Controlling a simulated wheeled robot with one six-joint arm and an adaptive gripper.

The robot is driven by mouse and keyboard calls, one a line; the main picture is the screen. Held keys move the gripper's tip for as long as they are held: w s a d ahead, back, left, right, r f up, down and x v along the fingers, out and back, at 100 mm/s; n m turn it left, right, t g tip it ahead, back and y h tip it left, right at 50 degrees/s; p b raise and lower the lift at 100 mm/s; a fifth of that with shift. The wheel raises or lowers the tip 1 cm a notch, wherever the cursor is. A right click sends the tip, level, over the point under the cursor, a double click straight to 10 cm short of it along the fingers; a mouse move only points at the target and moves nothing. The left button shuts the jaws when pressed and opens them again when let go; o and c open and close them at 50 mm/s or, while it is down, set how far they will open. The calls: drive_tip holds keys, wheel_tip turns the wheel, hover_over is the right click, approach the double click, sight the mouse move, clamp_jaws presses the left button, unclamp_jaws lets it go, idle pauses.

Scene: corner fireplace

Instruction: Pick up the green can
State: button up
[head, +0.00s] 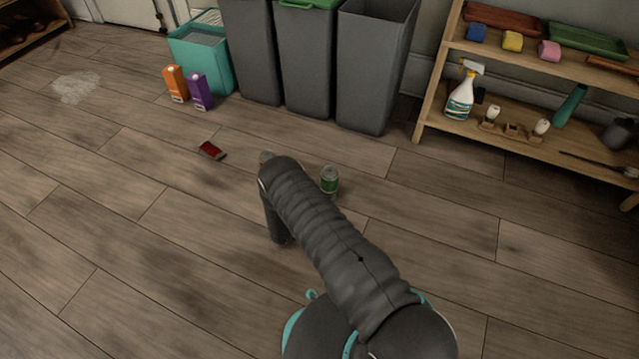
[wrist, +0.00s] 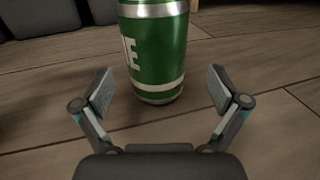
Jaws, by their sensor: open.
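The green can (head: 330,181) stands upright on the wooden floor, just right of my arm in the head view. In the wrist view the green can (wrist: 158,55) is large and close, with white lettering, a white band and a silver upper rim; its top is cut off by the frame. My gripper (wrist: 160,84) is open, its two fingers spread to the left and right. The can stands just beyond the fingertips, roughly centred between them, and the gripper holds nothing. In the head view my arm hides the gripper.
A crushed red can (head: 212,151) lies on the floor to the left. Tall grey bins (head: 372,70), a teal bin (head: 203,60), and orange (head: 176,84) and purple (head: 200,92) cartons stand behind. A wooden shelf (head: 530,148) stands at the right. The floor around the green can is clear.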

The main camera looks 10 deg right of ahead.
sight(330, 175)
drive_tip(key=shift+w+r+x, duration=0.1)
drive_tip(key=shift+x, duration=0.95)
drive_tip(key=shift+w+r+x, duration=0.1)
drive_tip(key=shift+r+x, duration=0.05)
drive_tip(key=shift+x, duration=0.9)
drive_tip(key=shift+a, duration=0.15)
drive_tip(key=c, duration=0.9)
drive_tip(key=shift+r, duration=0.1)
drive_tip(key=shift+r, duration=0.6)
wheel_tip(330, 175, up, 3)
drive_tip(key=shift+p, duration=0.4)
drive_tip(key=s+d+r+p, duration=0.1)
drive_tip(key=s+d+r, duration=0.5)
drive_tip(key=d, duration=0.3)
drive_tip(key=shift+s+d+r+p, duration=0.2)
drive_tip(key=shift+s+r+p, duration=0.1)
drive_tip(key=shift+s+p, duration=0.15)
